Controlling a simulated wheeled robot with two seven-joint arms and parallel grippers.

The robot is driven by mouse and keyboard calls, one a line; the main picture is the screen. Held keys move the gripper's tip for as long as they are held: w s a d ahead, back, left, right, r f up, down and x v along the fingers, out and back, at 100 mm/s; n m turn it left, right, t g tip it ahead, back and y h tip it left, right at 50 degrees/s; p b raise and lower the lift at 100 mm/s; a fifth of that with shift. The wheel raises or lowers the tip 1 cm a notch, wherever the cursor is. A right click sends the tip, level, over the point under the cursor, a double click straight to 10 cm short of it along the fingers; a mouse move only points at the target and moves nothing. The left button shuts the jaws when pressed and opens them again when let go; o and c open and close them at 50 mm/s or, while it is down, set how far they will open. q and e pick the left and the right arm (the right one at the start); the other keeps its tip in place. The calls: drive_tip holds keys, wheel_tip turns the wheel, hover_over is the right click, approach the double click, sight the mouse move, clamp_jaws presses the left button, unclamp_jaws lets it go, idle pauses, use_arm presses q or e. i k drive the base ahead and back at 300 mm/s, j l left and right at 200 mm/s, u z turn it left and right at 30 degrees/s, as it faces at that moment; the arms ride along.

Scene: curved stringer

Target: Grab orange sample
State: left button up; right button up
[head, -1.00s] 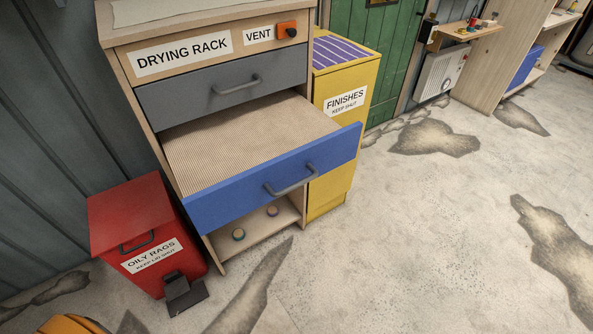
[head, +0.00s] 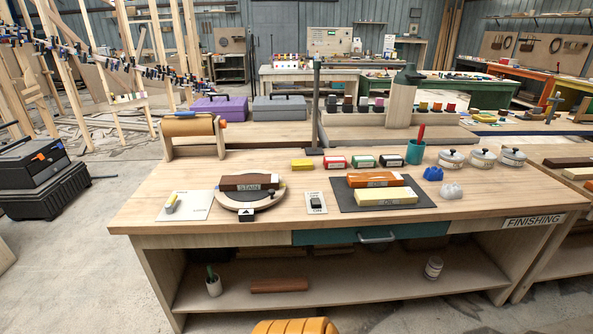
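An orange-brown block (head: 372,180), the likely orange sample, lies on a dark mat (head: 350,203) on the finishing bench. A pale yellow block (head: 386,197) lies just in front of it on the same mat, with a small label on its front. A dark brown block (head: 250,182) labelled STAIN sits on a round turntable (head: 233,203) to the left. Neither of my grippers is in view.
The bench top (head: 300,227) has clear wood along its front. A switch plate (head: 316,203) lies between turntable and mat. Behind stand small coloured boxes (head: 335,162), a teal cup (head: 414,153), lidded tins (head: 482,158) and a thin post (head: 316,100).

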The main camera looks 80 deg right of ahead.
sight(372, 179)
drive_tip(key=z, duration=3.3)
drive_tip(key=i+l, duration=0.2)
drive_tip(key=i, duration=0.2)
drive_tip(key=i+l, duration=0.15)
drive_tip(key=i, duration=0.2)
drive_tip(key=i+l, duration=0.2)
drive_tip(key=i, duration=0.2)
drive_tip(key=u, duration=0.05)
